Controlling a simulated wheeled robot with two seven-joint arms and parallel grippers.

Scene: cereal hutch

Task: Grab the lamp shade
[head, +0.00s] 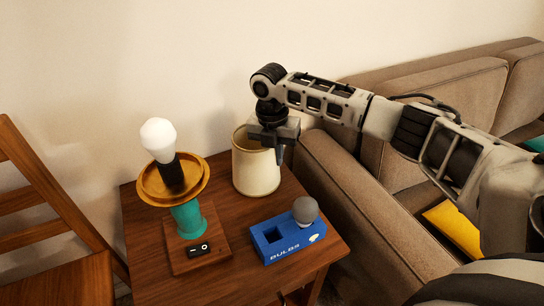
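The cream lamp shade (255,172) stands upright on the wooden side table (145,245), near the back by the sofa arm. My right gripper (278,148) points down at the shade's upper right rim, and its fingers overlap the rim in the head view. One dark finger shows at the right side of the rim; the other is hidden, so I cannot tell if the fingers touch or grip the wall. The lamp base (188,218), with a teal stem, yellow dish and white bulb (158,140), stands at the left of the table. My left gripper is not in view.
A blue bulb box (290,238) with a grey bulb (305,210) sits at the table's front right. A black switch (199,250) lies on the lamp base's board. The brown sofa (350,195) stands close on the right, a wooden chair (45,220) on the left.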

